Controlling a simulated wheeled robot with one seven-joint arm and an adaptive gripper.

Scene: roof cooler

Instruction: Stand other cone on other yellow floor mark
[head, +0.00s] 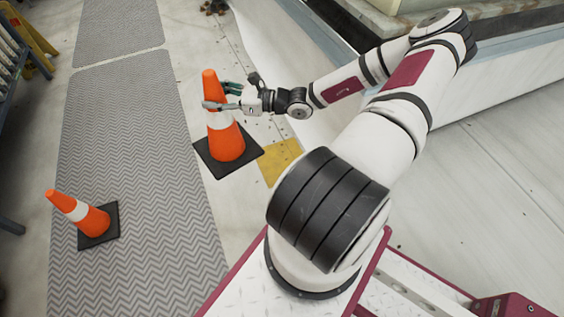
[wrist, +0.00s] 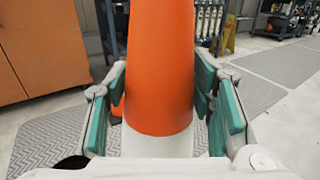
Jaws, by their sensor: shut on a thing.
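An orange cone (head: 228,145) with a white band and a black square base is upright beside a yellow floor mark (head: 279,160) in the head view. My gripper (head: 222,97) is around the cone's upper part and shut on it. In the wrist view the cone (wrist: 160,70) fills the middle between the green finger pads. A second orange cone (head: 88,217) with a black base stands on the grey patterned walkway at the lower left. Part of the yellow mark may be hidden behind the held cone's base. I cannot tell whether that base touches the floor.
The grey walkway (head: 135,160) runs along the left. A yellow stand (head: 33,38) and a blue-grey rack (head: 12,60) are at the left edge. An orange-brown cabinet (wrist: 40,50) shows in the wrist view. The pale floor right of my arm is clear.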

